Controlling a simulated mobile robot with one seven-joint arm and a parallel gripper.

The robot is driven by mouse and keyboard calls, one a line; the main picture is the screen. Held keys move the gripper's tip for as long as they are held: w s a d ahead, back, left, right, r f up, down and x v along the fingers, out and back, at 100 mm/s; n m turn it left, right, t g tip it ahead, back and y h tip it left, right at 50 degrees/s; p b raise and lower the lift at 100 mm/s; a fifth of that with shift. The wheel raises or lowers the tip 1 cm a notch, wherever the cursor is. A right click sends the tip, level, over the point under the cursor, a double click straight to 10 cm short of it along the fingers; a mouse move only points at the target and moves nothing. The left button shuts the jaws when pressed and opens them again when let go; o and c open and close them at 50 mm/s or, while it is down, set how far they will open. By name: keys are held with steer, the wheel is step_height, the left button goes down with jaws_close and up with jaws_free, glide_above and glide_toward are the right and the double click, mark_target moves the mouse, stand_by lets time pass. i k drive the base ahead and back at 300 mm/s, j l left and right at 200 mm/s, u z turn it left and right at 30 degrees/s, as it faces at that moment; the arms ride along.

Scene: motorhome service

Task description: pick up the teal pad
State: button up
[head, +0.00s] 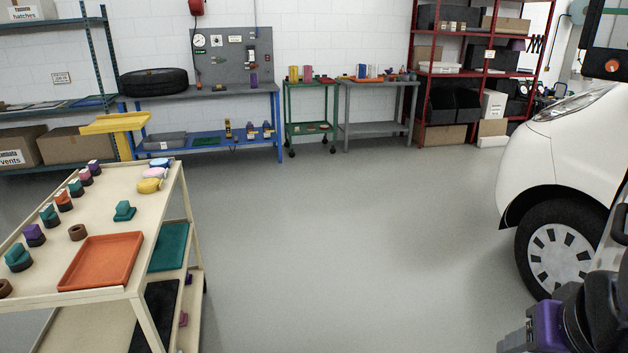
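A stepped teal block-like pad (124,211) lies by itself on the top of the cream cart (110,185) at the left, behind the orange tray. More teal pieces sit on dark bases in the row along the cart's left side: a near one (18,257), a middle one (49,213) and a far one (75,187). A dark and purple part of my arm's end (545,326) shows at the bottom right corner, far from the cart. No fingertips can be made out there, so I cannot tell whether my gripper is open.
The orange tray (101,260) fills the cart's near right top. A brown ring (77,232), a yellow pad (149,185) and other coloured pieces share the top. A teal mat (168,247) lies on a lower shelf. A white vehicle (560,170) stands right. The middle floor is clear.

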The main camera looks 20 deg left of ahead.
mark_target(124, 213)
steer(key=u, duration=2)
